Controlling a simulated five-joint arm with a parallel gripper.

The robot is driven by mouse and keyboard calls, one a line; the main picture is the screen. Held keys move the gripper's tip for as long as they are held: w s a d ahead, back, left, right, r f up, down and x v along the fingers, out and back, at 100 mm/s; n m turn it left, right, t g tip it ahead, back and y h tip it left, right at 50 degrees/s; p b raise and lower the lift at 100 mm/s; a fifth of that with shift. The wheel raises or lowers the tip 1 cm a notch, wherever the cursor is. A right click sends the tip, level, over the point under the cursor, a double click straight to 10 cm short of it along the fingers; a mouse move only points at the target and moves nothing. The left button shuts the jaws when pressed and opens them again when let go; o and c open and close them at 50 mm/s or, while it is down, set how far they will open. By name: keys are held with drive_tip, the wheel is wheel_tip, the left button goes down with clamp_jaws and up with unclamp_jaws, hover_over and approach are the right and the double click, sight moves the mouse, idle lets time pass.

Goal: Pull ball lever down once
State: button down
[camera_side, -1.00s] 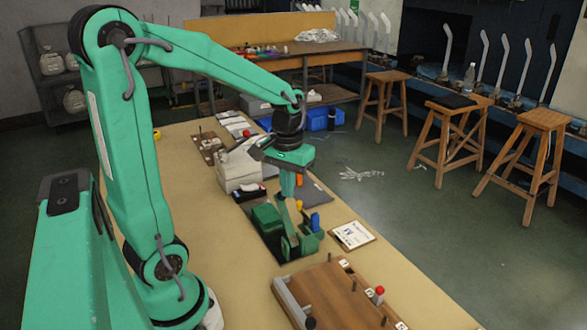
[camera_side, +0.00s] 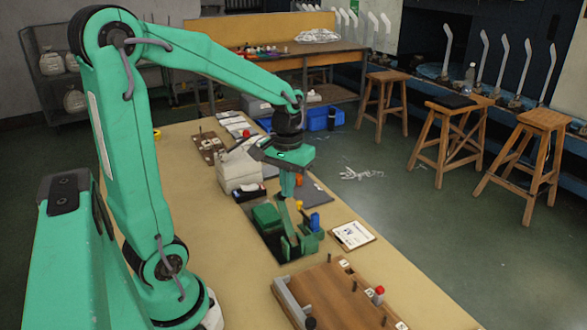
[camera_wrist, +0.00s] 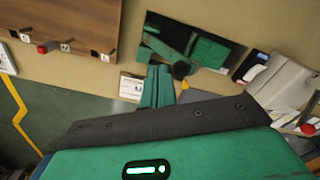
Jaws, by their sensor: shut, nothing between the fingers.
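The green press-like fixture (camera_side: 266,215) stands on a dark mat on the workbench in the side view. A thin green arm (camera_side: 285,217) leans up from it towards my gripper; a small dark ball appears to sit at its top, and I take this as the ball lever. In the wrist view, a dark ball (camera_wrist: 181,70) shows right beside my fingertips. My gripper (camera_side: 287,190) points down just above the fixture, shut and empty. It also shows in the wrist view (camera_wrist: 157,75). Whether the fingers touch the ball I cannot tell.
A blue knob (camera_side: 315,221) stands by the fixture's right side. A printed card (camera_side: 353,235) lies to the right. A brown board with pegs and a red ball (camera_side: 379,291) is nearer the camera. A pale box (camera_side: 238,172) stands left of my gripper. The bench's left side is clear.

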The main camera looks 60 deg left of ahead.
drive_tip(key=shift+f, duration=0.7)
idle(0.4)
